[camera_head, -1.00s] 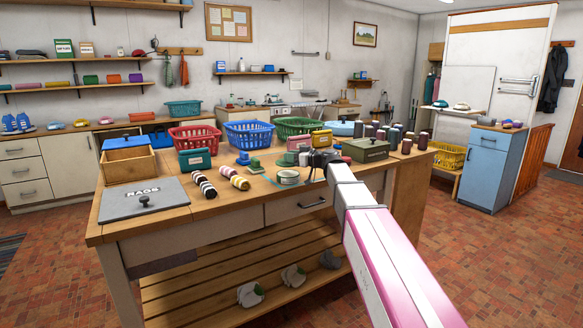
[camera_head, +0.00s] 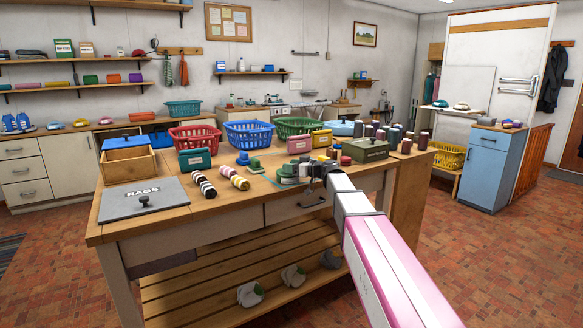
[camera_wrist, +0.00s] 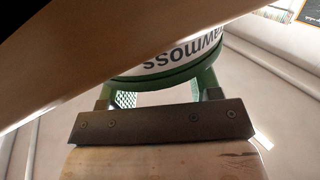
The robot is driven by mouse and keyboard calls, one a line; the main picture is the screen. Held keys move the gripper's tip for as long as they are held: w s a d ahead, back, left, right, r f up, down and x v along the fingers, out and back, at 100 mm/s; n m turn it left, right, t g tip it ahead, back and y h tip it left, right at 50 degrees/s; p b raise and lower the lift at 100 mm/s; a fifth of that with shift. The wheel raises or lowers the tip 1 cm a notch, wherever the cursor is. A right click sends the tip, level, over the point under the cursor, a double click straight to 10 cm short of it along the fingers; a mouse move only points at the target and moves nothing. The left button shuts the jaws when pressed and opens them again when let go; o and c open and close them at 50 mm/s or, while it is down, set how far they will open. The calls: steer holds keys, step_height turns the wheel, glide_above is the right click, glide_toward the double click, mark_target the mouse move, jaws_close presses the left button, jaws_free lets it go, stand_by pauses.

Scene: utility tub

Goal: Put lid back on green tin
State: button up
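The green tin (camera_head: 287,180), a low round tin with a white label, stands near the front edge of the workbench. In the wrist view its label (camera_wrist: 165,62) shows upside down with the letters "awmoss". My gripper (camera_head: 308,172) reaches in from the right at the tin's top. A green lid (camera_head: 290,168) is between its fingers, right over the tin. In the wrist view the fingers (camera_wrist: 160,96) sit at both sides of the green rim. The lid looks level and at the tin's top, but I cannot tell whether it is fully seated.
A green knobbed piece (camera_head: 256,165) and striped rolls (camera_head: 234,178) lie to the left. A pink tin (camera_head: 299,144) and a dark green box (camera_head: 366,150) stand behind. Baskets (camera_head: 249,133) line the back.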

steer(key=shift+r, duration=0.15)
steer(key=f+v, duration=0.1)
steer(key=v, duration=1.1)
steer(key=s+d+f+m+g+h, duration=0.1)
steer(key=s+f+m+h, duration=0.15)
steer(key=s+f, duration=0.4)
steer(key=s+d+f+m+g+h, duration=0.1)
steer(key=s+f+m+g+h, duration=0.15)
steer(key=f, duration=0.65)
steer(key=s+d+f+m+g+h, duration=0.1)
steer(key=s+f+m+h, duration=0.15)
steer(key=s+f, duration=0.45)
steer(key=s+d+f+m+g+h, duration=0.3)
steer(key=s+d+f+m+h, duration=0.2)
steer(key=s+d+f+h, duration=0.3)
steer(key=s+d+f, duration=0.1)
steer(key=s+f, duration=0.3)
steer(key=f, duration=0.1)
steer(key=shift+s+d, duration=0.3)
steer(key=shift+s, duration=0.1)
